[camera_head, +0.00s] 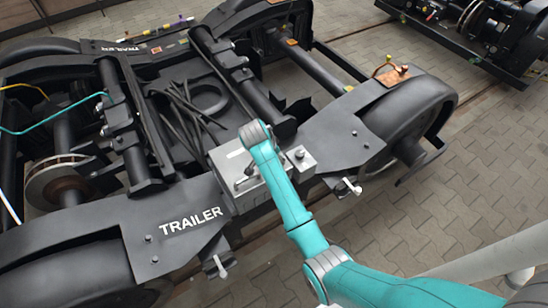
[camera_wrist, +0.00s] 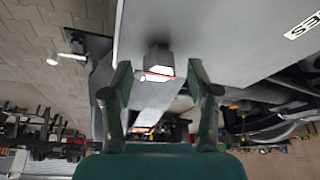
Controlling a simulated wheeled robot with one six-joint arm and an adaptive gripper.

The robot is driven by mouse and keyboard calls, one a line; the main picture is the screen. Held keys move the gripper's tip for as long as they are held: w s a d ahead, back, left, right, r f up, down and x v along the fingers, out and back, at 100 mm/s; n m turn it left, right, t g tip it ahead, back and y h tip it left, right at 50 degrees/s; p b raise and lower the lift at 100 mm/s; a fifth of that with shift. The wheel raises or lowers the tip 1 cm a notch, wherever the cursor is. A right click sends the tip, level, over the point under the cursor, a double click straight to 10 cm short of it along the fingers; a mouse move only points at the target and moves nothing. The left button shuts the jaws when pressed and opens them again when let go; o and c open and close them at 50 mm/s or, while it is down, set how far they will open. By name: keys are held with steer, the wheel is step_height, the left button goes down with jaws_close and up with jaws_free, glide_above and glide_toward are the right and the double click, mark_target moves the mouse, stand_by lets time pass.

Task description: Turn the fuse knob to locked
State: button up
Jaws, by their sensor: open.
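A grey fuse box (camera_head: 228,160) sits on the near side frame of the TRAILER bogie, partly hidden by my arm in the head view. In the wrist view its pale grey face (camera_wrist: 225,45) fills the upper middle. A small grey knob (camera_wrist: 158,58) with a white and red end stands out from this face. My gripper (camera_wrist: 160,76) is open, with one finger on each side of the knob and a visible gap to both. I cannot tell how the knob is turned. The head view does not show the fingers clearly.
A smaller grey box (camera_head: 300,160) with a round top fitting is right of my arm. The dark bogie frame (camera_head: 340,135) spreads around it, with wheels at both ends. Open paving (camera_head: 450,215) lies at the right. Another bogie (camera_head: 490,30) stands at the upper right.

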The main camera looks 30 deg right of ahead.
steer(key=v, duration=1.1)
steer(key=shift+r, duration=0.35)
steer(key=shift+a, duration=0.1)
steer(key=s+a+f+n+t+y, duration=0.15)
steer(key=s+f+n+t, duration=0.35)
steer(key=s+f, duration=0.9)
steer(key=s+a+r+n+t+y, duration=0.1)
steer(key=s+a+n+t+y, duration=0.25)
steer(key=s, duration=0.95)
steer(key=s+a+r+n+t, duration=0.3)
steer(key=s+r+n+t, duration=0.1)
steer(key=s+r, duration=1.3)
step_height(320, 180, up, 2)
steer(key=shift+s+r+n+t+h, duration=0.2)
steer(key=shift+s+n+t+h, duration=0.15)
steer(key=shift+n, duration=0.2)
steer(key=shift+o, duration=0.3)
steer(key=shift+w, duration=0.1)
